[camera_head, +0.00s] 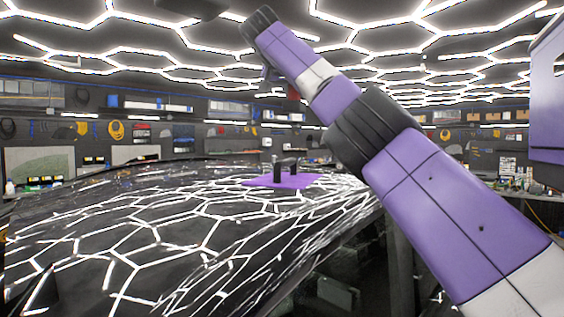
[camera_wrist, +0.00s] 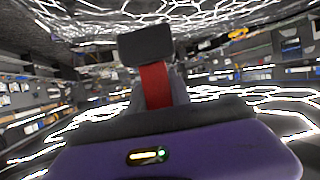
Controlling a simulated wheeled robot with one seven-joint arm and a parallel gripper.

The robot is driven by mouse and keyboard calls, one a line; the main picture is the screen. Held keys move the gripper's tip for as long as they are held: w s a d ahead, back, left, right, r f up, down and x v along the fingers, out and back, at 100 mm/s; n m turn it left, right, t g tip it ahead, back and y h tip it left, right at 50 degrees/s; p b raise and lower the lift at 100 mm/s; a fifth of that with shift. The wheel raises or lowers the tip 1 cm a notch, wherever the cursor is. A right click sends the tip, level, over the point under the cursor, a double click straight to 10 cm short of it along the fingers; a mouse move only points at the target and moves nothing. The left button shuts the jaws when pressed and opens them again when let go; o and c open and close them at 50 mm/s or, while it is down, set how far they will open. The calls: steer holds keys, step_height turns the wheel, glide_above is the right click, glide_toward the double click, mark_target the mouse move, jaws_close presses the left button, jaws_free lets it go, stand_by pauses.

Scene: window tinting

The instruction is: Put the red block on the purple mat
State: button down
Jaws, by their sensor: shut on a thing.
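The red block (camera_wrist: 154,86) shows in the wrist view as an upright red strip between the dark fingers of my gripper (camera_wrist: 152,78). My gripper is shut on it, and the fingers and pad hide part of the block. In the head view the purple mat (camera_head: 262,183) lies flat on a glossy dark curved surface, beyond the middle of the picture. My purple arm rises across the right side of the head view; I cannot make out my gripper clearly there. The mat does not show clearly in the wrist view.
A black handle-shaped object (camera_head: 290,162) and a small upright dark object (camera_head: 275,170) stand on the mat. The glossy surface (camera_head: 150,240) around the mat mirrors the hexagon lights and looks clear. Shelves and tools line the far wall.

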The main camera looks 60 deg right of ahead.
step_height(320, 180, down, 19)
steer(key=shift+b, duration=0.65)
steer(key=shift+f+b, duration=0.35)
steer(key=shift+b, duration=0.05)
steer(key=shift+f, duration=0.2)
steer(key=c, duration=1.2)
jaws_free()
steer(key=shift+r, duration=0.1)
steer(key=shift+o, duration=0.2)
